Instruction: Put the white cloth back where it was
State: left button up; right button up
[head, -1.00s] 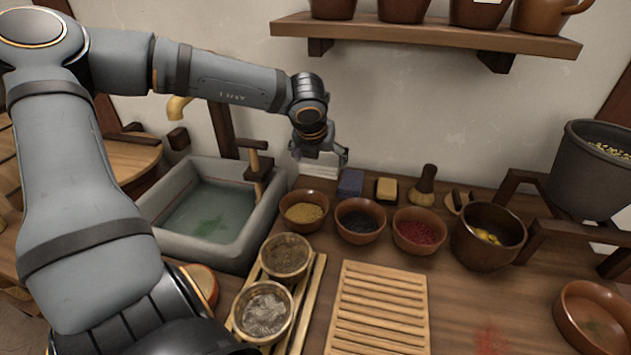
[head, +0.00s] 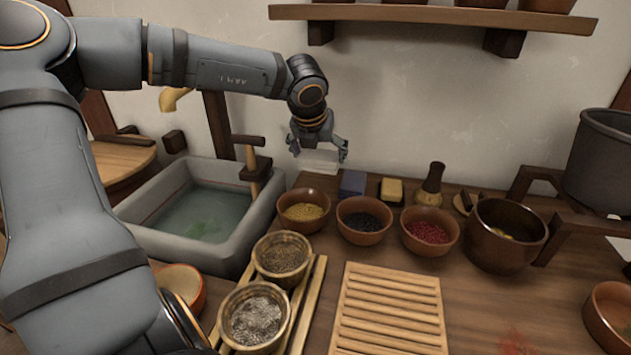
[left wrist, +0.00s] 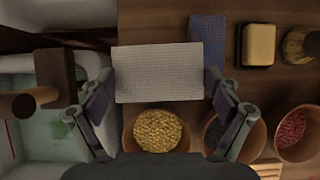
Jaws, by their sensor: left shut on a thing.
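The white cloth (head: 319,158) is a folded, pale block between the fingertips of my left gripper (head: 318,147). It stands near the wall at the back of the counter, behind the bowl of yellow grain (head: 303,211). In the left wrist view the cloth (left wrist: 157,73) spans the gap between the two fingers, and the left gripper (left wrist: 162,88) is shut on its sides. A folded blue cloth (head: 352,183) lies just to its right. I cannot tell whether the white cloth touches the counter. My right gripper is not in view.
A stone sink (head: 268,205) with water is to the left. Bowls of dark (head: 364,220) and red (head: 429,231) grains stand in front, with a yellow sponge-like block (head: 391,190) and a brush (head: 430,185) behind. A slatted board (head: 390,310) lies nearer. A shelf (head: 430,15) hangs above.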

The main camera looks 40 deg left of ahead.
aim_at(316, 162)
pick_arm(q)
jog(key=shift+f+b, duration=0.2)
jog(key=shift+b, duration=0.1)
jog(key=f+b, duration=0.1)
jog(key=w+a+f+b, duration=0.1)
jog(key=shift+a+b, duration=0.1)
jog(key=shift+b, duration=0.2)
jog(key=shift+w+a+f, duration=0.7)
jog(key=shift+a+f, duration=0.2)
jog(key=shift+f, duration=0.15)
jog(key=shift+w+a+f, duration=0.15)
jog(key=shift+a+f, duration=0.05)
jog(key=shift+f, duration=0.05)
jog(key=f, duration=0.1)
jog(key=f+b, duration=0.1)
jog(key=f, duration=0.2)
jog(key=shift+w+a+f+b, duration=0.15)
jog(key=shift+w+a+b, duration=0.1)
jog(key=shift+a+b, duration=0.1)
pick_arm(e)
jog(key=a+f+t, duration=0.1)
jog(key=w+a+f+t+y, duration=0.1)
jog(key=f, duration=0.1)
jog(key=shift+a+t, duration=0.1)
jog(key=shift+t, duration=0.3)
